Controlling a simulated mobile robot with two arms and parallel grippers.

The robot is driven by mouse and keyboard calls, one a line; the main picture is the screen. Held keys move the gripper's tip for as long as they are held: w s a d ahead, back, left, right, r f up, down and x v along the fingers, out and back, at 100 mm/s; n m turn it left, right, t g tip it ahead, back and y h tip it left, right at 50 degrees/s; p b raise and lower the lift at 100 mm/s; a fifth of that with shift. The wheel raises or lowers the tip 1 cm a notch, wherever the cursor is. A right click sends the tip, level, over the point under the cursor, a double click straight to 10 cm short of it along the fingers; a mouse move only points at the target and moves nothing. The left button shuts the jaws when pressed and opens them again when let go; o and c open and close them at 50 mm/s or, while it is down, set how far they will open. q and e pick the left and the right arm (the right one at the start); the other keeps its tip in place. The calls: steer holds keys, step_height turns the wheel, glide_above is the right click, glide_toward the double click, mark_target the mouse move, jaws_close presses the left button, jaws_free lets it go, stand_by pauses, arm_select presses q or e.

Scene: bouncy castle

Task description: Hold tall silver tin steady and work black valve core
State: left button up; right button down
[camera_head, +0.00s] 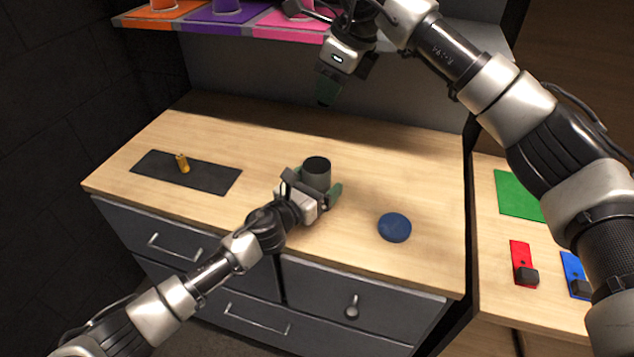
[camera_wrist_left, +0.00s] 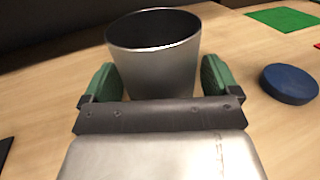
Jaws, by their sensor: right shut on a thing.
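The tall silver tin (camera_head: 317,172) stands upright and open-topped on the wooden counter. It also shows in the left wrist view (camera_wrist_left: 155,70), with a dark inside. My left gripper (camera_head: 320,190) is open around the tin, with one green finger on each side; small gaps seem to show in the left wrist view (camera_wrist_left: 158,85). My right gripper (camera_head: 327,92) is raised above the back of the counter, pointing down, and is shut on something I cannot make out. I cannot pick out the black valve core for certain.
A blue round disc (camera_head: 394,228) lies right of the tin. A small brass cylinder (camera_head: 183,163) stands on a dark mat (camera_head: 215,178) at left. A shelf (camera_head: 280,31) with coloured pads hangs behind. A side table (camera_head: 500,300) holds green, red and blue pieces.

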arm_select(q)
steer(key=c, duration=1)
arm_select(e)
step_height(320, 180, down, 11)
steer(key=shift+w, duration=0.35)
steer(key=shift+r, duration=0.1)
steer(key=c, duration=0.9)
jaws_free()
steer(key=shift+r, duration=0.1)
steer(key=v, duration=1.1)
steer(key=shift+s+d+r, duration=0.1)
steer(key=shift+d+r, duration=0.05)
steer(key=shift+r, duration=0.2)
